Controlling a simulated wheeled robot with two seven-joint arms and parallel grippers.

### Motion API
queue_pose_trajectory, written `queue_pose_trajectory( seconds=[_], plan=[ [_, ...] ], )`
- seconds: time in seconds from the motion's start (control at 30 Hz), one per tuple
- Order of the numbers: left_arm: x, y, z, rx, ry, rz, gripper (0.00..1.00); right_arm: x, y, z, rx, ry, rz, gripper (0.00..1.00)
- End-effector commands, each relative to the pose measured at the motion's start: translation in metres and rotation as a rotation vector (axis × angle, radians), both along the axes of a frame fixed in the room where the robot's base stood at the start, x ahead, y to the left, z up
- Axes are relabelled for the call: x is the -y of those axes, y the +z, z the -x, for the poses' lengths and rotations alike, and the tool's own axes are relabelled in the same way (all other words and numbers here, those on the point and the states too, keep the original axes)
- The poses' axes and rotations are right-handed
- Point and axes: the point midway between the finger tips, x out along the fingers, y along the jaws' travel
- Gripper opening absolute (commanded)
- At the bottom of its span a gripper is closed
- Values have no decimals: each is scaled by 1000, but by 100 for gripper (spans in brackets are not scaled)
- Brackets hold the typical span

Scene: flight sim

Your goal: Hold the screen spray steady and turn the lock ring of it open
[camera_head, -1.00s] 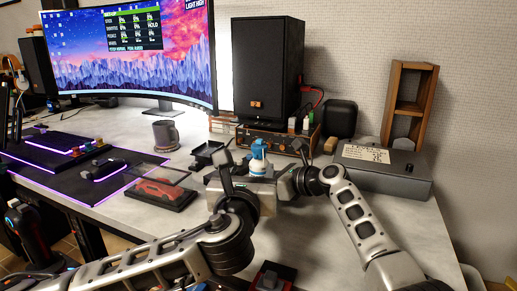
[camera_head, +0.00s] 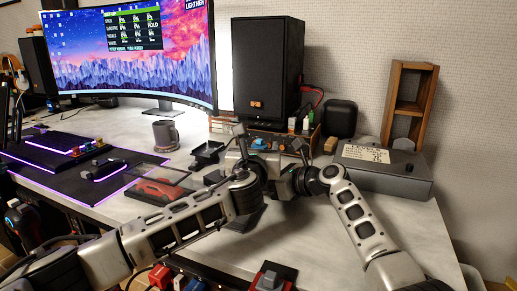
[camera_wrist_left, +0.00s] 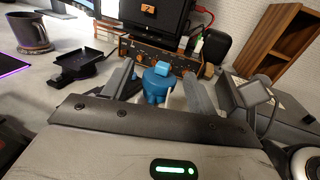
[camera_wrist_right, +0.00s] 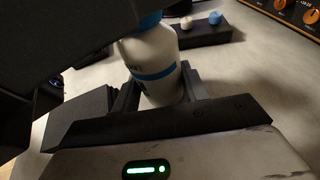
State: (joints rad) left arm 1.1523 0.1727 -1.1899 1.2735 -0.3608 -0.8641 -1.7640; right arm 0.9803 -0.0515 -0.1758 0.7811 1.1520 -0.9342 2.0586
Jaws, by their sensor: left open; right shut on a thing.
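The screen spray is a white bottle with blue bands and a blue top. Its blue top (camera_head: 258,142) shows in the head view behind my left gripper (camera_head: 247,140), which hides most of the body. In the left wrist view the blue top (camera_wrist_left: 157,80) stands between the two spread fingers of my left gripper (camera_wrist_left: 160,85), with space on both sides. In the right wrist view the white body (camera_wrist_right: 152,55) is upright, slightly tilted in the picture, between the closed fingers of my right gripper (camera_wrist_right: 158,88). The bottle's upper end is partly hidden there by a dark shape.
A grey box (camera_head: 385,172) stands right of my right gripper. A black speaker (camera_head: 268,75) and an orange-trimmed unit (camera_wrist_left: 140,52) stand behind. A mug (camera_head: 166,136), a black stand (camera_wrist_left: 80,62) and a case with a red car (camera_head: 160,186) lie left.

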Motion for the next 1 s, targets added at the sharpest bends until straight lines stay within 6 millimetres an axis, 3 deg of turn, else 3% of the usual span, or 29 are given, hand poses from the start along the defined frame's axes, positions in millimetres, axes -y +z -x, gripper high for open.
queue_pose_trajectory(
  seconds=[0.13,0.17,0.3,0.67,1.0],
  plan=[
    [0,0,0,0,0,0,58,0,-2,0,-3,1,2,31],
    [0,0,0,0,0,0,52,0,-2,0,-3,1,2,31],
    [0,0,0,0,0,0,13,0,-2,0,-3,1,2,31],
    [-2,0,-1,0,-33,-2,12,0,-2,0,-3,1,2,31],
    [-7,1,-2,3,-248,-5,12,0,-2,1,-3,2,2,31]
  ],
)
